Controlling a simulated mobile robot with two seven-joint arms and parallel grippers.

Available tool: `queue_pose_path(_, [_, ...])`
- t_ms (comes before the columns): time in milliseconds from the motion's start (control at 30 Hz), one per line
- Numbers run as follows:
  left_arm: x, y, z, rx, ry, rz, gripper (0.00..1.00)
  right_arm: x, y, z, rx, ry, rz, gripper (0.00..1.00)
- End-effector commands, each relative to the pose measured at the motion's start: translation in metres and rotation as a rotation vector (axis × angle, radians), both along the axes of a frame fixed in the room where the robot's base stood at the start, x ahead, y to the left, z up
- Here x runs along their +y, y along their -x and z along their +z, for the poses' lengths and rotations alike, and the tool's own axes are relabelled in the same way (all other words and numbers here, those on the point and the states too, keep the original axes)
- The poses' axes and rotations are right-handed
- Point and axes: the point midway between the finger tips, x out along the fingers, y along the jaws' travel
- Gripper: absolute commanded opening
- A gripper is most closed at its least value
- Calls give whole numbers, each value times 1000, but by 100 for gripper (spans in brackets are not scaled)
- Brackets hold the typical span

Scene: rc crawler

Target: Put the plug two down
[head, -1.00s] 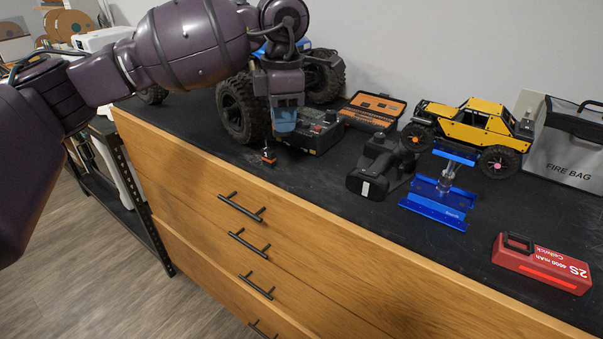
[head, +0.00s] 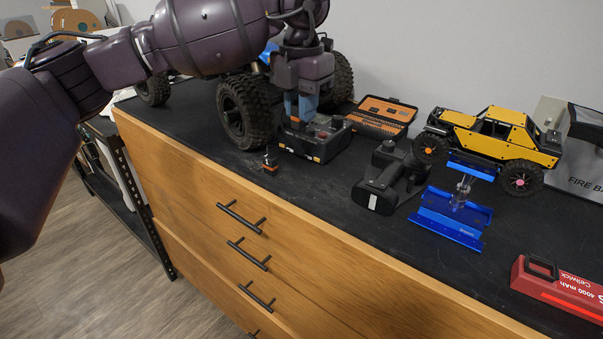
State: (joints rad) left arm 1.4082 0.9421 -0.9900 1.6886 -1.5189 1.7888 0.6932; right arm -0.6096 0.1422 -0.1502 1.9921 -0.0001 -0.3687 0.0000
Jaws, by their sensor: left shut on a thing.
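My left gripper (head: 301,106) comes in from the upper left and points down at the charger box (head: 315,138). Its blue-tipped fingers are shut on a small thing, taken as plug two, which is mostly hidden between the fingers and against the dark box. I cannot tell whether it touches the box. A small orange and black plug-like piece (head: 270,163) stands on the black bench top in front of the box, apart from the gripper. My right gripper is not in view.
A large wheeled crawler (head: 246,112) stands behind my left arm. An open orange case (head: 385,115), a black tool (head: 388,180), a blue stand (head: 452,213), a yellow crawler (head: 497,137) and a red battery (head: 558,287) lie to the right. The front bench strip is mostly clear.

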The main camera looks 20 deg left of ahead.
Motion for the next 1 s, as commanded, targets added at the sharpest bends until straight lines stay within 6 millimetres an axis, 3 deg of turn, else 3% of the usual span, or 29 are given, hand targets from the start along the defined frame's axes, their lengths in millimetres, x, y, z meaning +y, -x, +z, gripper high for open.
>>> queue_pose_path(200, [0, 0, -50, 3, 0, -1, 0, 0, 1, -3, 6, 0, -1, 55])
queue_pose_path(400, [0, 0, -84, 2, -1, -2, 0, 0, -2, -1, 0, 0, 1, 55])
queue_pose_path(667, [0, 0, -100, 1, 0, -1, 0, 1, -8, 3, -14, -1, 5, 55])
queue_pose_path(1000, [0, 0, -139, 0, 0, -2, 0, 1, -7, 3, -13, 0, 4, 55])
